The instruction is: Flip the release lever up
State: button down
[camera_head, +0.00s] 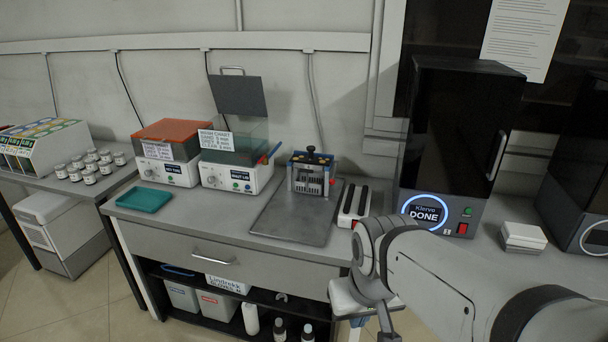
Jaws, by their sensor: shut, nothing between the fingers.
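A small blue-and-grey fixture (311,174) with dark knobs on top stands on a grey plate (275,222) at the middle of the bench. I cannot clearly make out a release lever on it or tell its position. My arm comes in from the lower right, and its wrist is in front of the bench's front edge. My gripper (386,326) shows only in part at the bottom edge, pointing down and well apart from the fixture. It is shut and empty; its fingertips are not clearly visible.
Two white heating baths (236,176) stand left of the fixture, one with a raised dark lid (238,95). A teal tray (144,199) lies at the left. A white holder with black strips (353,204) and a black machine reading DONE (455,140) stand right. The plate's front is clear.

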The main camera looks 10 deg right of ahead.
aim_at(332, 181)
jog(key=u, duration=0.55)
jog(key=i, duration=1.5)
jog(key=z, duration=0.05)
